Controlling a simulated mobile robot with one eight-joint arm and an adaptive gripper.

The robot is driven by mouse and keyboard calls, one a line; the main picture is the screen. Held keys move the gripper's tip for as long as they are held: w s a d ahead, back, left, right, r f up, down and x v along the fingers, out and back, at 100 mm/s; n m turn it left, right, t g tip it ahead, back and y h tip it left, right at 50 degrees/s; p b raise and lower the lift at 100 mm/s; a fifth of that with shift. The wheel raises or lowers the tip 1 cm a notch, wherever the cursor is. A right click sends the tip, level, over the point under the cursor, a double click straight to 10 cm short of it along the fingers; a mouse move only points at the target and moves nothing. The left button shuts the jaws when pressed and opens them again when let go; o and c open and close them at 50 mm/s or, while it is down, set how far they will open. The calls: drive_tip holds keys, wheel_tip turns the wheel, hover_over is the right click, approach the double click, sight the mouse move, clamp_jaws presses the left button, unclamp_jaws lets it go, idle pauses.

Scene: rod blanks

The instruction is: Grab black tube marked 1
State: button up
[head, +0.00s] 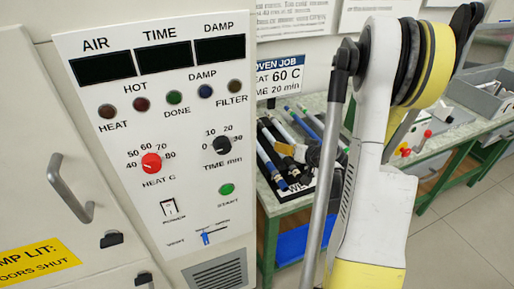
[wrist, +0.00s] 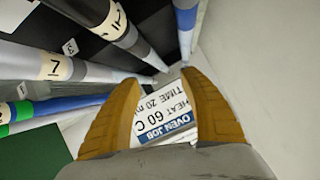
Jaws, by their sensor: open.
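Several tubes lie side by side in the wrist view. One with a black body (wrist: 85,10) carries a cream label band with dark marks, which I cannot read surely as 1. Below it is a pale tube (wrist: 100,72) with a cream band whose mark looks like a 7 or a turned 1. A blue tube (wrist: 60,104) lies lower left and a blue-and-white one (wrist: 185,18) is at the top. My gripper (wrist: 160,82) is open, its tan fingers apart with no tube between them. In the head view my gripper (head: 288,150) is over the tubes, partly hiding them.
An oven-job sign (wrist: 172,110) shows upside down between my fingers and upright in the head view (head: 279,77). The oven control panel (head: 160,130) stands left of the green bench (head: 270,203). A grey bin (head: 480,95) is at the far right.

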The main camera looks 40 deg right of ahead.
drive_tip(key=shift+w+f, duration=0.15)
drive_tip(key=shift+f, duration=0.05)
drive_tip(key=x, duration=0.1)
drive_tip(key=b+x, duration=0.1)
drive_tip(key=x, duration=0.3)
drive_tip(key=shift+d+f+b, duration=0.1)
drive_tip(key=shift+d+b, duration=0.15)
drive_tip(key=shift+b, duration=0.15)
drive_tip(key=b+x, duration=0.2)
drive_tip(key=x, duration=0.3)
drive_tip(key=shift+w+d+f+b, duration=0.1)
drive_tip(key=shift+d+b, duration=0.05)
drive_tip(key=shift+b, duration=0.25)
clamp_jaws()
